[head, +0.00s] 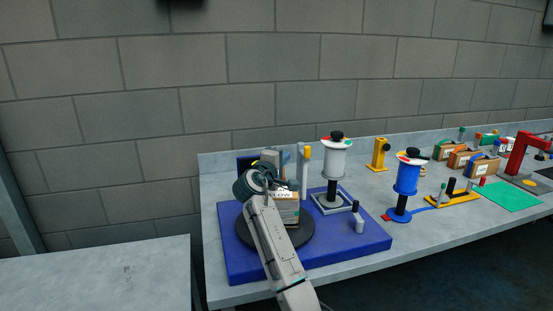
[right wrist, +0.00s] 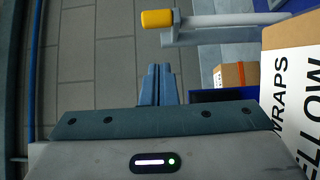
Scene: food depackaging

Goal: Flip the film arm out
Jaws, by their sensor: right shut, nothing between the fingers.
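My right gripper (right wrist: 155,85) shows in the right wrist view with its two blue-grey fingers together and nothing between them. In the head view my right arm reaches over the turntable, and its wrist hides part of the wrapping station. The film arm, an upright pale rod with a yellow top (head: 305,168), stands behind the box. It also shows in the right wrist view (right wrist: 205,20), beyond the fingertips and apart from them. A labelled carton (head: 286,211) sits on the black turntable (head: 303,237); it is at the right of the wrist view (right wrist: 295,85). My left gripper is not in view.
The turntable is on a blue base (head: 360,243) at the table's left end. A white film spool (head: 334,160) and a blue spool (head: 405,180) stand to the right. Several small cartons and a red stand (head: 525,155) are farther right. A separate grey table (head: 95,270) is at left.

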